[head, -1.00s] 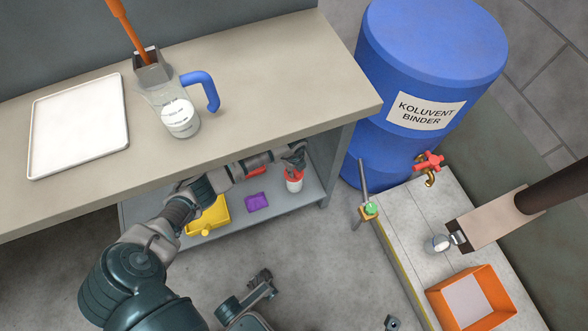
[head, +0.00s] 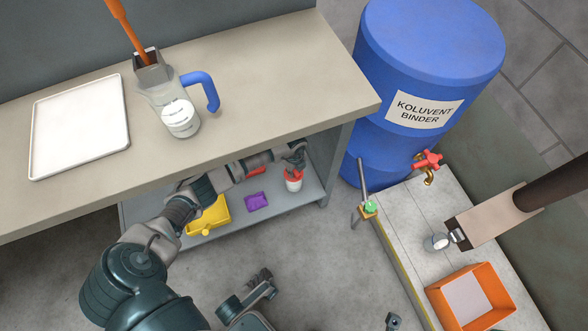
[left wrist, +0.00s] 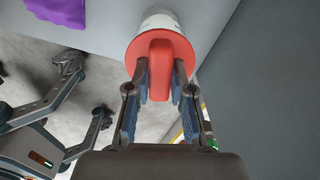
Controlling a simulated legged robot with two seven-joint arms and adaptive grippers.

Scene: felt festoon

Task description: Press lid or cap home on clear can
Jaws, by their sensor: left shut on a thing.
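The clear can (head: 294,186), with whitish contents, stands on the low shelf under the bench. A red lid (head: 292,173) is on its top. In the left wrist view the red lid (left wrist: 159,62) is a round disc with a raised bar handle, and part of the can (left wrist: 160,20) shows beyond it. My left gripper (head: 296,158) reaches under the bench and is shut on the lid's bar, one finger on each side. The seam between lid and can is hidden, so I cannot tell how fully the lid is seated.
The bench top (head: 270,100) overhangs the shelf (head: 276,211). A yellow tray (head: 211,217) and purple piece (head: 257,201) lie left of the can. A measuring jug (head: 178,117) stands above. A blue drum (head: 432,50) and orange box (head: 506,293) are at right.

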